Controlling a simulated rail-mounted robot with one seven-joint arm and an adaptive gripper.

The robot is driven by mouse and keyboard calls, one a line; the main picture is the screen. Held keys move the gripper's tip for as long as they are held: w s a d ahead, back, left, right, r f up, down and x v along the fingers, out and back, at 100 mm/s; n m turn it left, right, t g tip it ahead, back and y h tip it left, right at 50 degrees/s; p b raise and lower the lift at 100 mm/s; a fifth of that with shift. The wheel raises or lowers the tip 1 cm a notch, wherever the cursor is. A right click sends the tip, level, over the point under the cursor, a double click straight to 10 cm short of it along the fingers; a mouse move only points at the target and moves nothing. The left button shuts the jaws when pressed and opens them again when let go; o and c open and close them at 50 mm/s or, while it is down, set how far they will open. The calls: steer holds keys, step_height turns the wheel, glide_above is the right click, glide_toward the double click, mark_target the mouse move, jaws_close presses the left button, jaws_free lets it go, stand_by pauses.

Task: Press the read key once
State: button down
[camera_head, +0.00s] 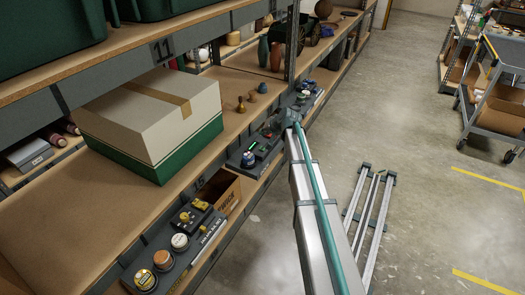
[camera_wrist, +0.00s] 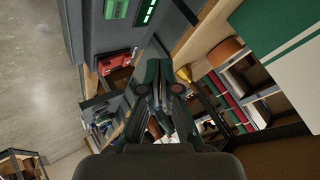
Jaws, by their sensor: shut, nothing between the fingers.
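A dark panel with a lit green display (camera_wrist: 148,12) is at the top of the wrist view. Beside it is a small green rectangle with a pale outline (camera_wrist: 116,8), cut by the frame's top edge; I cannot tell whether this is the read key. The same dark panel (camera_head: 257,146) sits on the shelf's front edge in the head view. My gripper (camera_wrist: 155,75) is shut and empty, with its fingers below the display in the wrist view and apart from it in the picture. In the head view my arm hides most of my gripper.
A white and green box (camera_head: 152,120) stands on the shelf left of the panel. Another dark panel with round jars (camera_head: 180,242) is nearer along the shelf edge. Small wooden pieces (camera_head: 241,105) stand behind. The floor to the right is mostly open, with a trolley (camera_head: 492,100) beyond.

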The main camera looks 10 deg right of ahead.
mark_target(264, 149)
steer(key=shift+f+b, duration=1.3)
steer(key=shift+f, duration=1.7)
steer(key=shift+f+b, duration=0.3)
steer(key=shift+f, duration=0.15)
steer(key=shift+f+b, duration=0.3)
steer(key=shift+f, duration=0.15)
steer(key=shift+r+p, duration=0.4)
steer(key=shift+r, duration=0.5)
steer(key=shift+r+p, duration=1.2)
steer(key=shift+r, duration=1.35)
